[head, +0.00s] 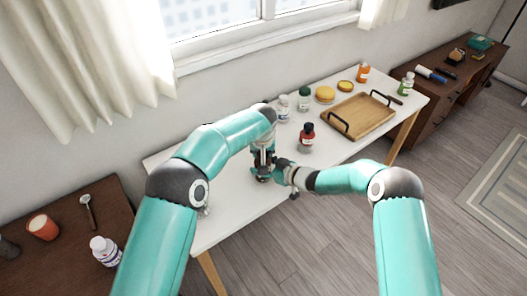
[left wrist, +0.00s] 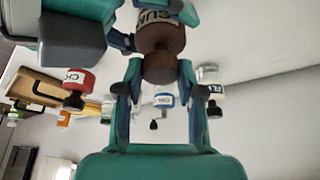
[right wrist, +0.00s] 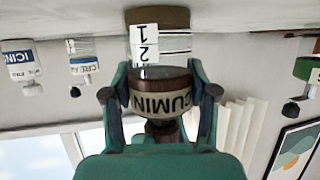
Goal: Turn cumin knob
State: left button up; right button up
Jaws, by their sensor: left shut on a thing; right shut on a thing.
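The cumin container (head: 262,179) is brown and mostly hidden by my grippers in the head view, over the white table. My left gripper (head: 263,158) comes from above. In the left wrist view its fingers close around the brown knob (left wrist: 160,68), beside the label part of the container (left wrist: 160,32). My right gripper (head: 282,172) comes from the right. In the right wrist view its fingers are shut on the labelled body of the cumin container (right wrist: 160,95), with a white number band showing "1" and "2" (right wrist: 144,45). I cannot tell how far the knob is turned.
The white table (head: 235,205) has a red bottle (head: 306,140), a white bottle (head: 283,110), a green-capped jar (head: 304,98), yellow jars (head: 325,95) and a wooden tray (head: 358,117) to the right. A brown table (head: 60,265) with a cup (head: 43,227) stands left.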

pick_arm(q)
jog(key=m+h, duration=0.1)
jog(key=m, duration=0.2)
jog(key=shift+a, duration=0.1)
jog(key=o, duration=1.2)
jog(key=shift+c, duration=0.2)
jog(key=v, duration=1.2)
jog(key=shift+a, duration=0.2)
jog(key=shift+w, duration=0.1)
